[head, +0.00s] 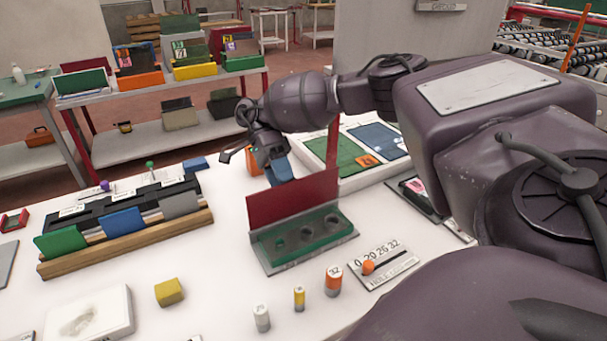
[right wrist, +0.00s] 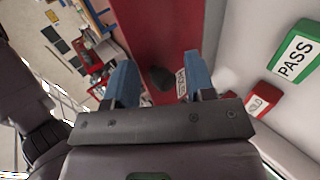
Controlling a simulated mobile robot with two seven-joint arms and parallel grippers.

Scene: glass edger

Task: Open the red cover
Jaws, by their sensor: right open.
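The red cover (head: 293,198) stands upright along the back edge of a green block with round holes (head: 306,238) in the head view. The holes are uncovered. My right gripper (head: 277,172) is just behind the cover's top left edge, its blue fingers pointing down and partly hidden. In the right wrist view the gripper (right wrist: 160,68) is open, with a red surface (right wrist: 158,25), likely the cover, beyond and between its fingers. A small dark thing shows between them; I cannot tell what it is, or whether the fingers touch the cover. My left gripper is not in view.
A rack with coloured plates (head: 122,218) stands on the white table to the left. A yellow block (head: 169,292), small cylinders (head: 333,280) and a numbered slider plate (head: 383,262) lie in front. A tray with green and blue panels (head: 345,156) is behind right.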

